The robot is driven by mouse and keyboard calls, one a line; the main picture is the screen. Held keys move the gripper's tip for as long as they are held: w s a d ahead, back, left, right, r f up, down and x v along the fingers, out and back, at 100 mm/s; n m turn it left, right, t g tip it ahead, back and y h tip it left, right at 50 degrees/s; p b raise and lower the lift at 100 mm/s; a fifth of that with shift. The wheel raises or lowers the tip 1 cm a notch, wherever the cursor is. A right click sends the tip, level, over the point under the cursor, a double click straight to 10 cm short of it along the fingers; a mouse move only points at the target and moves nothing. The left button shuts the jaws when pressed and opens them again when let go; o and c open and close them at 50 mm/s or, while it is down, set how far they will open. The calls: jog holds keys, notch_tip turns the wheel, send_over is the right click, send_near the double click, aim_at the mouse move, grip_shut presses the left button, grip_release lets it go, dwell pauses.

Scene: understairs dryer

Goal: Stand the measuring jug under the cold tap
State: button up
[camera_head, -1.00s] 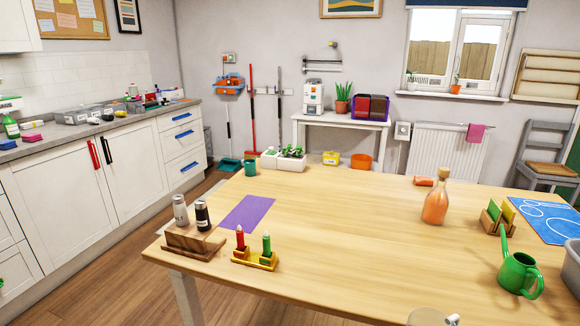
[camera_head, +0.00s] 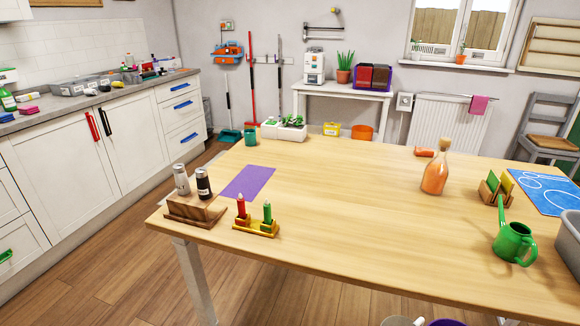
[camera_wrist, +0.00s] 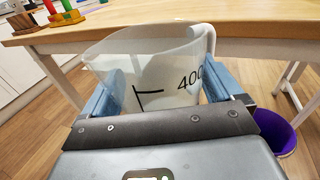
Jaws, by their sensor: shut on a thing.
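The measuring jug (camera_wrist: 150,70) is a clear, whitish vessel with black marks, one reading 400, and a pale handle at its right. My gripper (camera_wrist: 160,88) is shut on it, with blue fingers at either side of its wall. The jug appears roughly upright, close to the front edge of the wooden table. In the head view only the top of the jug (camera_head: 398,321) shows at the bottom edge. My gripper is not clearly visible there. No cold tap can be made out in either view.
The wooden table (camera_head: 340,200) fills the middle, with a watering can (camera_head: 515,244), an orange bottle (camera_head: 436,175) and a shaker stand (camera_head: 192,211) on it. A purple bucket (camera_wrist: 278,132) stands below at the right. The counter (camera_head: 90,107) runs along the left; floor between is clear.

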jog(key=shift+s+d+f, duration=0.1)
jog(key=shift+s+f, duration=0.15)
jog(key=shift+f, duration=0.45)
jog(key=shift+s+f, duration=0.2)
jog(key=shift+f, duration=0.45)
